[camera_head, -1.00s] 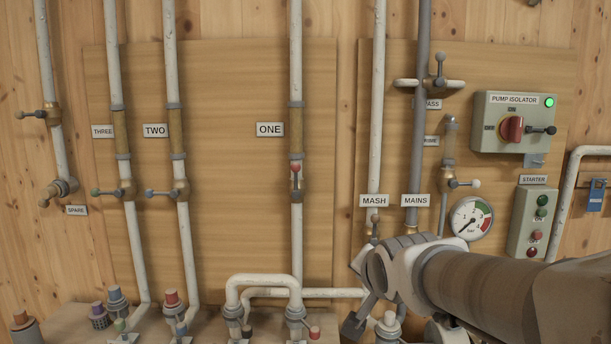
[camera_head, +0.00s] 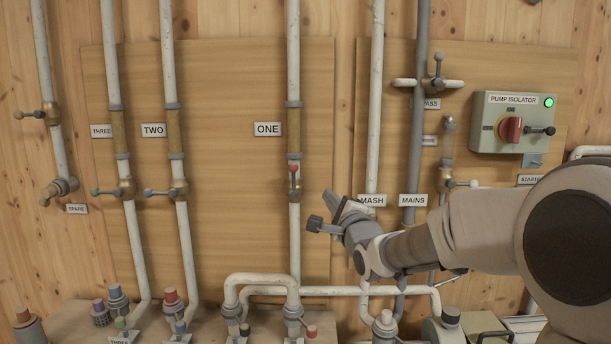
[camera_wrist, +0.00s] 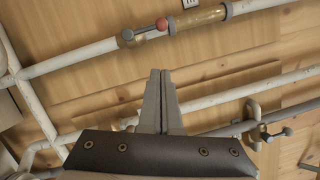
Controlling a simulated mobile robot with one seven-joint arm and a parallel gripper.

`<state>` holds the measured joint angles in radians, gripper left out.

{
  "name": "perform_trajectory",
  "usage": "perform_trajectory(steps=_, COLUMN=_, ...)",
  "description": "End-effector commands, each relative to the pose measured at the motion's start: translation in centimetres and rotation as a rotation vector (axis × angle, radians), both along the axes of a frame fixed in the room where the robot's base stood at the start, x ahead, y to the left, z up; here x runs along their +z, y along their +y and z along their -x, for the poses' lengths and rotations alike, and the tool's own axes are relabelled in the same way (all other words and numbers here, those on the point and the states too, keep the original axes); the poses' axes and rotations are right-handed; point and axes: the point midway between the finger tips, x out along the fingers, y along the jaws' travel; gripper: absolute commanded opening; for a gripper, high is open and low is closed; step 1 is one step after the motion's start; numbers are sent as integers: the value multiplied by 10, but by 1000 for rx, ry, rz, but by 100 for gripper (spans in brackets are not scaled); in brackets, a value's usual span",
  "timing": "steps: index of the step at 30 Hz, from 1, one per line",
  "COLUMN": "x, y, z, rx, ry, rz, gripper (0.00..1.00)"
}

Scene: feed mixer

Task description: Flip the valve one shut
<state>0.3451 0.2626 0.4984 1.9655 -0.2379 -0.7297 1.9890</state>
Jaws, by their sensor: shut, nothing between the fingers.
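Valve one (camera_head: 294,187) is on the white pipe under the ONE label (camera_head: 267,129). Its short lever with a red knob (camera_head: 293,168) points up, in line with the pipe. In the wrist view valve one (camera_wrist: 127,37) is at the top, its red knob (camera_wrist: 161,23) lying along the pipe. My gripper (camera_head: 315,224) is just right of pipe one and below the valve, apart from the lever. In the wrist view the gripper's fingers (camera_wrist: 160,72) are together and empty, pointing up toward the pipe.
Valves two (camera_head: 180,188) and three (camera_head: 125,188) have levers turned sideways, left of valve one. The MASH (camera_head: 372,200) and MAINS (camera_head: 413,200) pipes run behind my arm. A pump isolator box (camera_head: 513,122) is at right.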

Motion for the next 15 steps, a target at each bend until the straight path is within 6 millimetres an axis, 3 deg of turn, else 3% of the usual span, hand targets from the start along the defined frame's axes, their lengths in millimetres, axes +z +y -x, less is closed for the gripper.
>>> perform_trajectory(steps=8, x=1, y=3, z=-9, rx=1, ry=2, rz=1, gripper=0)
perform_trajectory(steps=15, x=5, y=14, z=-46, rx=1, ry=3, rz=0, gripper=0)
